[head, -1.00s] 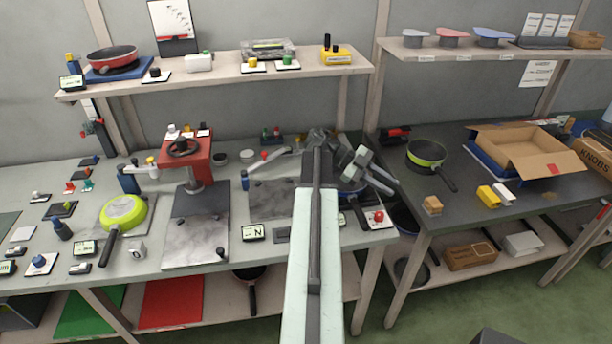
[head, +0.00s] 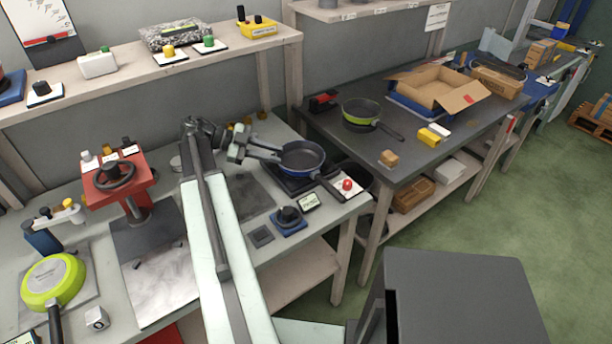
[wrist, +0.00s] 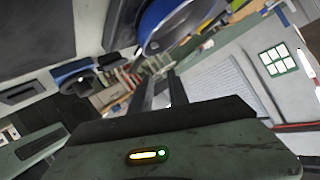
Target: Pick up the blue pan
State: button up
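The blue pan (head: 302,157) sits on a dark square plate at the right end of the near workbench. Its dark handle points to the lower right, toward a red button. My gripper (head: 279,150) is just left of the pan's rim, its two fingers apart with nothing between them. In the wrist view the pan's blue side (wrist: 168,22) shows at the top, beyond the fingertips of my gripper (wrist: 158,78). I cannot tell whether a fingertip touches the rim.
A red button (head: 347,184) and a blue-based knob (head: 289,217) stand near the bench's front edge. A green-banded pan (head: 361,113) and an open carton (head: 435,88) are on the dark table to the right. A lime pan (head: 53,280) lies at left.

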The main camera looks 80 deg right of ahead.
jog(key=b, duration=0.3)
send_near(304, 173)
jog(key=shift+d+f, duration=0.45)
jog(key=shift+f, duration=0.2)
jog(key=shift+s+f+b, duration=0.2)
jog(key=shift+s+b, duration=0.1)
jog(key=shift+b, duration=0.05)
jog(key=shift+s+d+r, duration=0.1)
jog(key=shift+s+r, duration=0.05)
jog(key=shift+s, duration=0.25)
jog(key=b+x, duration=0.2)
jog(key=x, duration=0.4)
jog(key=shift+s, duration=0.15)
grip_shut()
